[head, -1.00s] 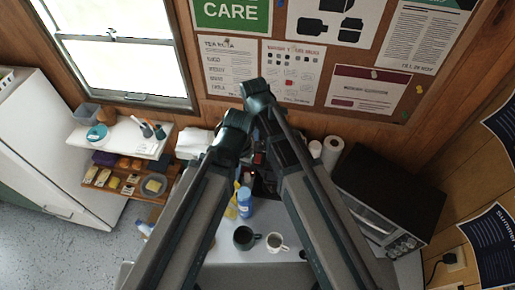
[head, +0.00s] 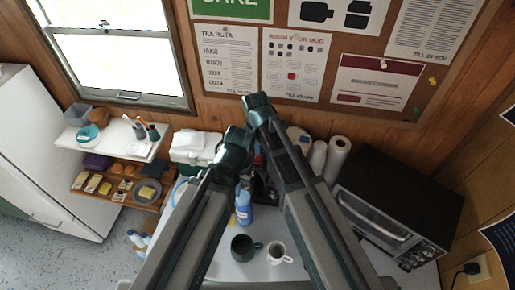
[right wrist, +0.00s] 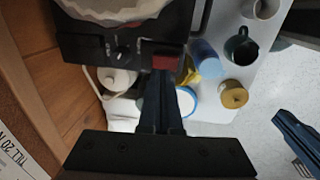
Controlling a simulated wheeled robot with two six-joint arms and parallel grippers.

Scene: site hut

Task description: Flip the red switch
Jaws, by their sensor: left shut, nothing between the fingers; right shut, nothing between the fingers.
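The red switch (right wrist: 166,62) shows in the right wrist view on the front of a black appliance (right wrist: 95,47), beside a small dark knob (right wrist: 122,53). My right gripper (right wrist: 161,74) is shut and empty, its fingertips just below the switch in the picture. I cannot tell whether they touch it. In the head view my own arms cover the switch, and the fingers of both grippers are hidden; part of the black appliance (head: 264,190) shows between the arms. What looks like my left gripper (right wrist: 283,118) is at the lower right of the right wrist view, shut, apart from the appliance.
A blue bottle (head: 244,209), a dark mug (head: 243,248) and a pale mug (head: 279,249) stand on the counter in front. A yellow-lidded jar (right wrist: 233,95) stands near the appliance.

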